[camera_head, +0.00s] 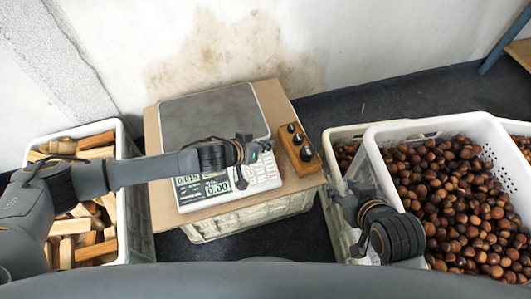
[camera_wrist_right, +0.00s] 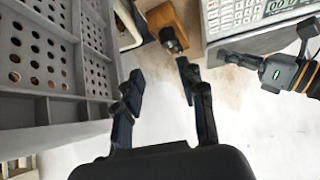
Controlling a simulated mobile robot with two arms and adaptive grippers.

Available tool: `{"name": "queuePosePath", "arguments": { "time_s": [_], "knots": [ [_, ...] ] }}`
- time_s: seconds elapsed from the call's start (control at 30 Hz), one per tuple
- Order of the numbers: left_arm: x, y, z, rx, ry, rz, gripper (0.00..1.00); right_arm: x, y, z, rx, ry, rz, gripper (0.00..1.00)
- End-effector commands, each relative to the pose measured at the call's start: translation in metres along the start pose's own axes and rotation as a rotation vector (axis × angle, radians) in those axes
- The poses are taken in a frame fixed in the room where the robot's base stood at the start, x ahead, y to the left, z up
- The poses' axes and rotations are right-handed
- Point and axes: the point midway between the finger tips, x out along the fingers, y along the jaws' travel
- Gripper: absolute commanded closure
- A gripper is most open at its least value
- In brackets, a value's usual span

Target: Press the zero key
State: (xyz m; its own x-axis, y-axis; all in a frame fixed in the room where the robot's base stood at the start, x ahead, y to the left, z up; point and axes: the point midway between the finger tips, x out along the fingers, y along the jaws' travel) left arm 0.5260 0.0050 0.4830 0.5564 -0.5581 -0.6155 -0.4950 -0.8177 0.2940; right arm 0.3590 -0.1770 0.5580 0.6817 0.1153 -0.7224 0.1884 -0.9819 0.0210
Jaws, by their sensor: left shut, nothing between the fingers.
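The scale (camera_head: 212,112) stands on a board over a crate, with a bare grey plate. Its front has a lit display (camera_head: 203,189) and a white keypad (camera_head: 264,172), whose edge also shows in the right wrist view (camera_wrist_right: 238,14). I cannot make out the zero key. My left gripper (camera_head: 268,145) is shut and empty, above the keypad's back edge; its arm crosses over the scale and hides part of it. In the right wrist view the left gripper (camera_wrist_right: 226,57) is beside the scale's edge. My right gripper (camera_wrist_right: 160,84) is open and empty, right of the scale.
A wooden block with black knobbed weights (camera_head: 306,154) sits right of the scale. A white crate of chestnuts (camera_head: 375,150) stands at the right. A white crate of wood pieces (camera_head: 123,200) stands at the left. A wall is behind.

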Motion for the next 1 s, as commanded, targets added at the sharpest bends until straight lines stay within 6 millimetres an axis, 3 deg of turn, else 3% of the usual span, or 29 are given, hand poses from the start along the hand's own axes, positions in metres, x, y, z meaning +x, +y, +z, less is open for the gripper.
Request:
{"name": "queuePosePath", "arguments": {
  "time_s": [0.53,1.0],
  "knots": [
    [0.011,-0.008,0.008,0.001,0.0,-0.001,1.0,0.001,-0.011,-0.08,-0.004,0.406,-0.024,0.6],
    [0.02,-0.015,0.015,0.001,0.0,-0.001,1.0,-0.03,-0.021,-0.144,-0.001,0.79,-0.048,0.6]
  ]
}}
